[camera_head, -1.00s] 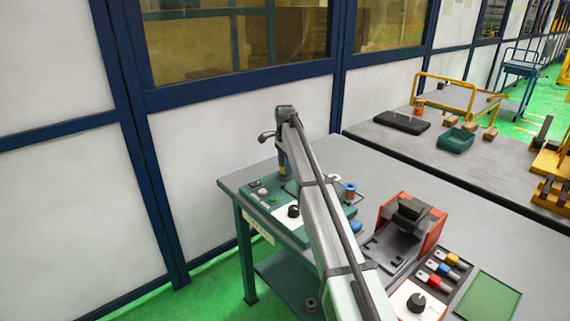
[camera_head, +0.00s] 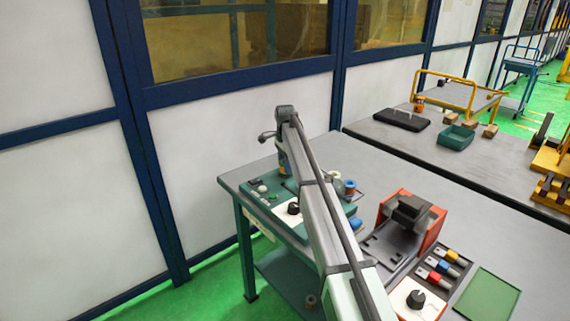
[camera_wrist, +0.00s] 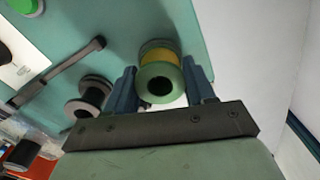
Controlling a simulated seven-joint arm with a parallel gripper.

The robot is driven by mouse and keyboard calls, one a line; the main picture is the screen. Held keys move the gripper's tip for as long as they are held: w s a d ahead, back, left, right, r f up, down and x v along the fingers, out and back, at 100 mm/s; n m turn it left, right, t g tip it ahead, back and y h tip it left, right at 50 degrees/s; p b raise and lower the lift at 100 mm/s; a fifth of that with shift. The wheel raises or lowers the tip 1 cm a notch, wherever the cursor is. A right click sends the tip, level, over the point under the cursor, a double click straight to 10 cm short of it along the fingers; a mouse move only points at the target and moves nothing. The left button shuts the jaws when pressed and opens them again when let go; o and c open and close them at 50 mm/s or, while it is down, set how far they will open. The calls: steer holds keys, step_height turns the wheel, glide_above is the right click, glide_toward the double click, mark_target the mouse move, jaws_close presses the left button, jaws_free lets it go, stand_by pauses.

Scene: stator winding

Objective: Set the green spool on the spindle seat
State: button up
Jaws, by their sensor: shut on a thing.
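The green spool (camera_wrist: 178,82) shows in the wrist view with its green flange and hole facing the camera and a yellow winding behind. My gripper (camera_wrist: 159,70) has one blue finger on each side of it and is shut on it. In the head view my arm reaches to the left end of the table, and the gripper end (camera_head: 283,160) is small and partly hidden by my arm. The green spool cannot be made out clearly there. I cannot pick out the spindle seat in either view, nor tell whether the spool touches anything below.
A dark spool (camera_wrist: 92,96) stands left of my gripper in the wrist view, near a dark bar (camera_wrist: 60,70). In the head view a blue spool (camera_head: 350,188) stands right of my arm. A red-sided fixture (camera_head: 410,222) and a green pad (camera_head: 487,298) lie farther right.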

steer(key=o, duration=1.4)
steer(key=shift+c, duration=0.2)
steer(key=shift+r, duration=0.2)
steer(key=shift+r, duration=3.4)
